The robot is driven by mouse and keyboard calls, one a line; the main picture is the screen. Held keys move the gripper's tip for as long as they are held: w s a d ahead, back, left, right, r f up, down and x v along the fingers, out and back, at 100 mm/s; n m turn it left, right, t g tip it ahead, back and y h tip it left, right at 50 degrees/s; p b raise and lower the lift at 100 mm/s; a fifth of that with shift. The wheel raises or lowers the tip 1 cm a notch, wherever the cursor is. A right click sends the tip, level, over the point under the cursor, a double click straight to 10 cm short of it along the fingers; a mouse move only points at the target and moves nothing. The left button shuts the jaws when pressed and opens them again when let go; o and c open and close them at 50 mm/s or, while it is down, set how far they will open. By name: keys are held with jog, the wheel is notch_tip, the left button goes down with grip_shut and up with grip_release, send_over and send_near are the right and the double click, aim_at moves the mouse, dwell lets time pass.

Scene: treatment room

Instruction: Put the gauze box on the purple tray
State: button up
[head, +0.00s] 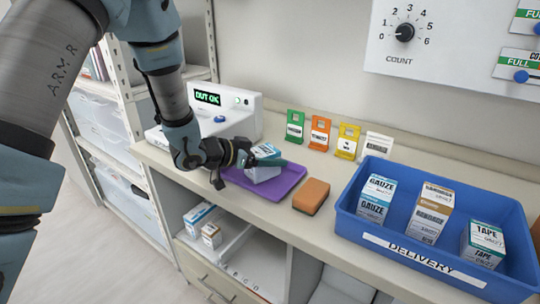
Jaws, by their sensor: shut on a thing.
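My gripper (262,161) is shut on a white and teal box (263,174), at or just above the purple tray (285,186). The gripper's dark fingers cover part of the box. I cannot tell whether the box's underside touches the tray. The tray lies flat on the counter, and the rest of its visible surface is bare.
An orange-brown block (311,195) lies right of the tray. A white device (232,117) stands behind; coloured card stands (320,132) line the counter's back.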

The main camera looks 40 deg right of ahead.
jog(key=shift+f, duration=0.15)
jog(key=o, duration=1.5)
jog(key=shift+r, duration=0.25)
jog(key=b+v, duration=0.2)
jog(key=v, duration=1)
jog(key=shift+f, duration=0.2)
jog(key=shift+a, duration=0.15)
